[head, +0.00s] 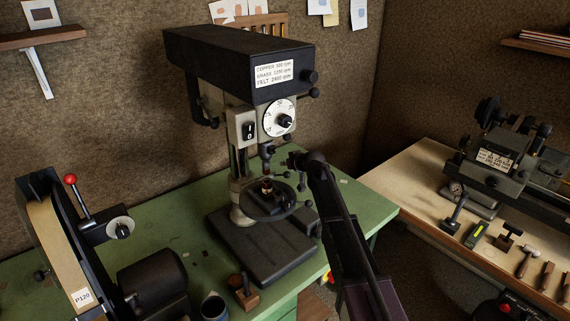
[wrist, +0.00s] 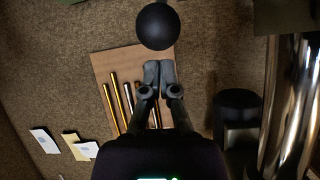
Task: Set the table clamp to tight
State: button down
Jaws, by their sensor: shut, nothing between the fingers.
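The drill press (head: 235,65) stands on the green bench, with its round dark table (head: 262,208) around the mid-height of the column. Small dark knobs show at the table's right side, near my arm; I cannot tell which one is the table clamp or how it is set. My gripper (head: 291,161) is just above and right of the table. In the wrist view my gripper (wrist: 159,72) has its fingers together and empty. A round black ball knob (wrist: 158,27) is just beyond the fingertips; the gap between them is unclear. The polished column (wrist: 290,105) is at the right.
A belt sander (head: 50,235) with a red-knobbed lever (head: 71,180) stands at the left of the green bench (head: 368,207). A wooden block tool (head: 243,291) and a dark cup (head: 213,307) sit at the front. A lathe (head: 500,165) is on the right bench.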

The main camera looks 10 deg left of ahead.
jog(key=shift+s+d+f+b, duration=0.35)
jog(key=shift+s+d+f, duration=0.05)
jog(key=shift+s+f, duration=0.15)
jog(key=shift+a, duration=0.1)
